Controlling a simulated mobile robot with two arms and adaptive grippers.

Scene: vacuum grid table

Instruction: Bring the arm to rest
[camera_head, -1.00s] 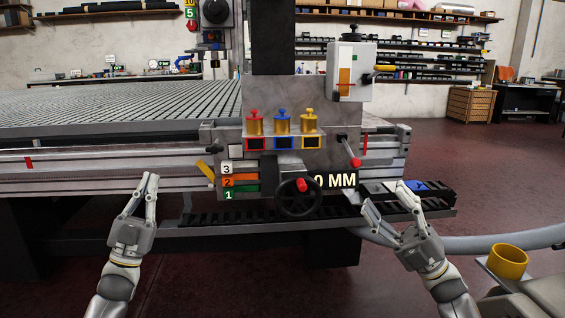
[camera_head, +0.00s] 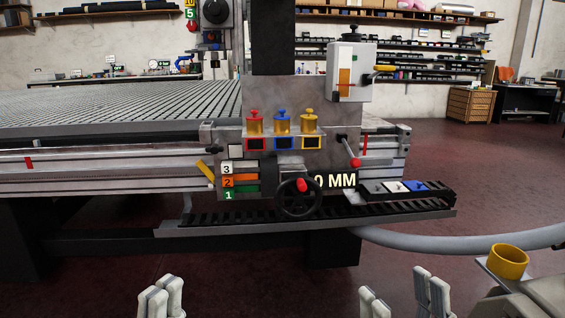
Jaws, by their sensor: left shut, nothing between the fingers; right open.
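My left gripper (camera_head: 162,296) shows only its fingers at the bottom edge of the head view, left of centre. The fingers are together with nothing between them. My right gripper (camera_head: 404,298) is at the bottom edge, right of centre. Its fingers stand apart and nothing is between them. Both grippers are low in the picture, in front of the machine table and apart from it. My arms behind the fingers are out of the frame.
The vacuum grid table (camera_head: 120,108) fills the left. Its carriage carries a black handwheel (camera_head: 299,197), a red-knobbed lever (camera_head: 350,153) and brass pots. A dark cable tray (camera_head: 300,217) juts out below. A yellow cup (camera_head: 508,261) stands at the lower right. Open floor lies between.

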